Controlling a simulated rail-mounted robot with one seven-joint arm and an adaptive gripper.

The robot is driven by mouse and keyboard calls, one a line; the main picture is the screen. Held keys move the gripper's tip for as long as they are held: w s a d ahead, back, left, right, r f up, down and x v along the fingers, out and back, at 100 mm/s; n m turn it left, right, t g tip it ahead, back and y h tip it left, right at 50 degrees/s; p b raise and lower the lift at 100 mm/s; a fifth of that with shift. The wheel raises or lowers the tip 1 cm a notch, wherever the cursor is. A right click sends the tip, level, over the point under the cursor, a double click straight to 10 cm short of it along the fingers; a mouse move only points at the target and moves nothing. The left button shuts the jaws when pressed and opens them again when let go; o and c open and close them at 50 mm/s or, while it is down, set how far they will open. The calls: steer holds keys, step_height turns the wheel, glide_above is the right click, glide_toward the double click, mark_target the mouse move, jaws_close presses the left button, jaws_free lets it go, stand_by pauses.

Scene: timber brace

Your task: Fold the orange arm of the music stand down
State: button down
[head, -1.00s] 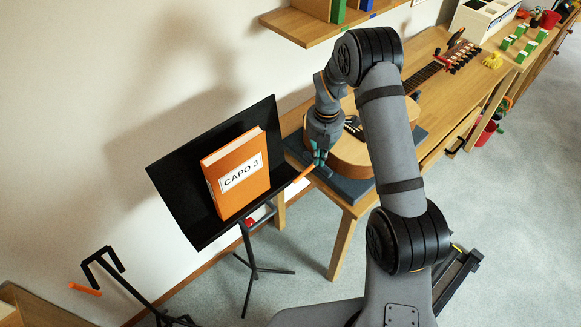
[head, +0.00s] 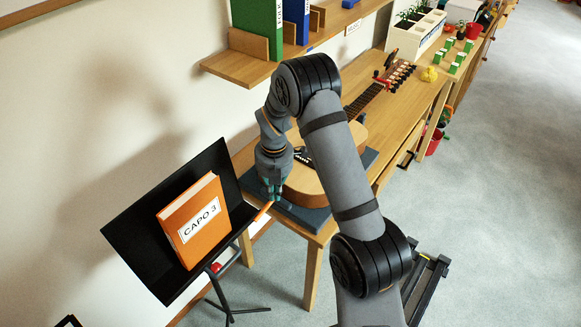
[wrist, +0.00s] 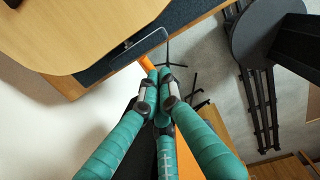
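The music stand has a tilted black desk (head: 130,229) on a black tripod in the head view. Its short orange arm (head: 264,211) sticks out at the desk's right edge, beside the table corner. My gripper (head: 272,194) points down at this arm, with its teal fingertips at the arm's upper end. In the wrist view the fingers (wrist: 160,78) are drawn together, and part of the orange arm (wrist: 147,63) shows just beyond their tips. The fingers hide the rest, so I cannot tell whether they grip it or only touch it.
An orange book (head: 194,222) labelled CAPO 3 rests on the desk. A guitar (head: 310,180) lies on a dark mat on the wooden table (head: 381,141), close to my gripper. A shelf (head: 238,70) with binders hangs above.

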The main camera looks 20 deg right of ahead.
steer(key=w+d+r, duration=0.1)
steer(key=d+r, duration=0.1)
steer(key=w+d+r+b, duration=0.1)
steer(key=w+d+r, duration=0.1)
steer(key=d, duration=0.1)
steer(key=w+d+r, duration=0.1)
steer(key=d, duration=0.2)
steer(key=shift+w+d+r+b, duration=0.15)
steer(key=shift+w+r+b, duration=0.15)
steer(key=shift+r+b, duration=0.1)
steer(key=s+a+f+b, duration=0.1)
steer(key=s+a+f, duration=0.3)
steer(key=a+f, duration=0.4)
steer(key=shift+a, duration=0.15)
steer(key=shift+s, duration=0.1)
